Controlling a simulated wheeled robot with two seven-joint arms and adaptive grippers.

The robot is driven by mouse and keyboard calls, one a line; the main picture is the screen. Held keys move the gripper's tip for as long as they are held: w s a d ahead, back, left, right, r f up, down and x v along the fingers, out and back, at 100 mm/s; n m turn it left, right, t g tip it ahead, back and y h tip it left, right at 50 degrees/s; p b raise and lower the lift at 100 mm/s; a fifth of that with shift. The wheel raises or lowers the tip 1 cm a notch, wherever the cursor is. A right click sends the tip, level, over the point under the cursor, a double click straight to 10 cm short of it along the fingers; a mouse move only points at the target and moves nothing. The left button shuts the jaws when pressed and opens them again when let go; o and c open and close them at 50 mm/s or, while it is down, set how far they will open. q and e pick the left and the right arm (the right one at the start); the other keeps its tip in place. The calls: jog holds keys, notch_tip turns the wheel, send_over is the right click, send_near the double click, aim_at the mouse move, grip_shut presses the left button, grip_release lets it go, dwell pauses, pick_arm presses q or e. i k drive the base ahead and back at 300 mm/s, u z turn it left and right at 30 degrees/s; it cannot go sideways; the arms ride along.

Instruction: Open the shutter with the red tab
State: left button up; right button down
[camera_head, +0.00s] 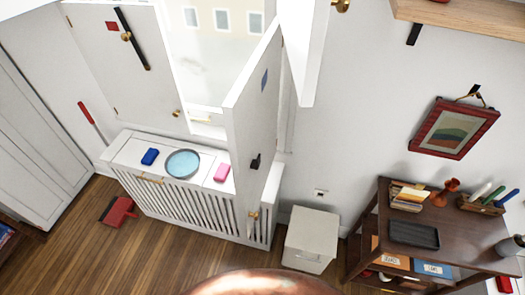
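The shutter with the red tab (92,62) is a white panel at upper left, just left of the bright window opening. It appears flat across the left part of the window, looking shut. Its red tab (112,26) is near the top. A black bar (134,42) with a brass knob (127,36) lies slantwise across its face. A second brass knob (178,113) is at its lower right edge. The other shutter (252,118), with a blue tab (264,80), stands swung out into the room. Neither of my grippers is in view.
Below the window, a white slatted radiator cover (128,153) holds a blue block (150,157), a round blue-topped dish (182,164) and a pink block (222,173). A red dustpan (117,211) lies on the floor. A white bin (311,238) and dark shelf (455,228) stand right.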

aim_at(153, 97)
jog(key=z, duration=0.05)
jog(key=k, duration=0.4)
jog(key=u, duration=1.75)
jog(key=i, duration=1.05)
